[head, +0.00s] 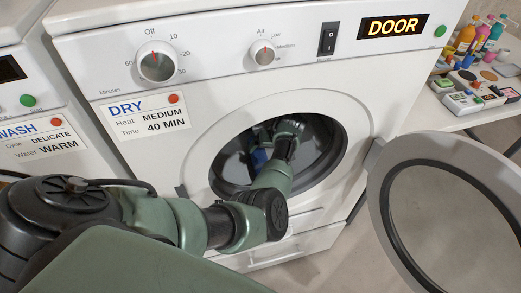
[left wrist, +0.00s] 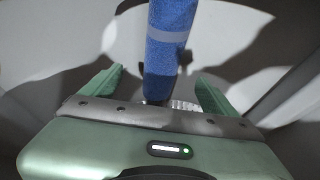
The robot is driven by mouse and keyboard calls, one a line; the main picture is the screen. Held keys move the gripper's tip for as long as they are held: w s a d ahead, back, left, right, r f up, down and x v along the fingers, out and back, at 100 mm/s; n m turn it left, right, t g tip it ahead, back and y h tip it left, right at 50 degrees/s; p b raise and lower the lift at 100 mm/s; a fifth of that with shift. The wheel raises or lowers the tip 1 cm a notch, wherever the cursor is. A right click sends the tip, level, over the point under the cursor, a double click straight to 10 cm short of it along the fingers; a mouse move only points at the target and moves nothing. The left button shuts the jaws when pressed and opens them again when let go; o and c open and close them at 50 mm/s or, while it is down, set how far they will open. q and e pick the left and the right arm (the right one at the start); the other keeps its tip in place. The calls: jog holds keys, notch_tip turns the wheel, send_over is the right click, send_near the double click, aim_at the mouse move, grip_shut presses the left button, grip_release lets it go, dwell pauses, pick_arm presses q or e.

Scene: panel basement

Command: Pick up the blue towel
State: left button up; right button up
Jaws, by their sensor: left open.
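The blue towel (left wrist: 168,50) is rolled with a grey-blue band around it and lies inside the dryer drum (head: 318,150). In the head view only a small blue patch of the towel (head: 259,158) shows beside my arm. My left arm reaches through the round dryer opening, and its gripper is mostly hidden by the arm in that view. In the left wrist view my left gripper (left wrist: 160,88) is open, with the towel's near end between its two green fingers. I see gaps on both sides of the towel. My right gripper is not in view.
The dryer door (head: 381,190) stands open to the right, its round window facing me. A washer (head: 30,125) stands at the left. A table (head: 480,117) with bottles and small boxes is at the right.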

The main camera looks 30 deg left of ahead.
aim_at(262, 155)
pick_arm(q)
jog(key=f+b, duration=0.2)
jog(key=shift+s+f+b, duration=0.1)
jog(key=shift+s+b, duration=0.2)
jog(key=shift+w+a+f+b, duration=0.1)
jog(key=shift+a+f+b, duration=0.05)
jog(key=shift+f+b, duration=0.2)
jog(key=b+x, duration=0.4)
jog(key=shift+f+b, duration=0.1)
jog(key=shift+b, duration=0.25)
jog(key=shift+w+a+f+b, duration=0.1)
jog(key=shift+a+f+b, duration=0.05)
jog(key=shift+f+b, duration=0.2)
jog(key=shift+r, duration=0.15)
jog(key=c, duration=1.6)
jog(key=shift+o, duration=0.2)
jog(key=shift+r, duration=0.1)
